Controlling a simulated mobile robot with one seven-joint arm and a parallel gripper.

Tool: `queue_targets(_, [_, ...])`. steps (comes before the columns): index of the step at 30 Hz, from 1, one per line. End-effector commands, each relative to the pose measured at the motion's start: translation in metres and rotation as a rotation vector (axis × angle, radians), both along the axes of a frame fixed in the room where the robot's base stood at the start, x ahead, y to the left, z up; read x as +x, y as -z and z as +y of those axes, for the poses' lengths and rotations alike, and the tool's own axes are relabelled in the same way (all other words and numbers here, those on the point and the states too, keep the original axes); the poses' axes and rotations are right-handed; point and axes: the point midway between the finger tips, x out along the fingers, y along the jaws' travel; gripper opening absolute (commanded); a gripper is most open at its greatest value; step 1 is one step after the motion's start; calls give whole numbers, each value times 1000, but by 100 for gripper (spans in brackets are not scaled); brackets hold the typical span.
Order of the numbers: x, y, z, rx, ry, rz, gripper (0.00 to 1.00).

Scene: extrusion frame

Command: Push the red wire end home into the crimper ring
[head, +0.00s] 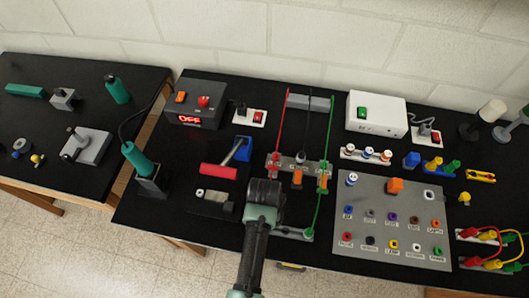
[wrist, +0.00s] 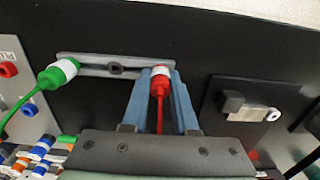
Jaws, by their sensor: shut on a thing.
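The red wire end (wrist: 160,82), red with a white band, is between the two blue-grey fingers of my gripper (wrist: 160,85) in the wrist view. My gripper is shut on it, and its red wire runs back toward the palm. Its tip overlaps the right end of a grey bar (wrist: 90,65); I cannot tell whether it is inserted. A dark ring (wrist: 115,68) shows in the bar's middle. In the head view my gripper (head: 265,185) hides the red end. A grey block (wrist: 240,103) with a white ring (wrist: 273,114) lies apart; I cannot tell which ring is the crimper's.
A green wire end (wrist: 60,72) is at the bar's other end. The grey wire holder (head: 297,166) stands behind my gripper. A labelled socket panel (head: 392,220) is on the right. Black bench surface is clear beyond the bar.

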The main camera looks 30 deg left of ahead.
Motion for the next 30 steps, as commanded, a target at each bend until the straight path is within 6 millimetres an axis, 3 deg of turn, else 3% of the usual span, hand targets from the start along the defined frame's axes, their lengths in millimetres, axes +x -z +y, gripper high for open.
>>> queue_targets(14, [0,-1,0,0,0,0,0])
queue_targets(30, [0,-20,0,0,0,0,0])
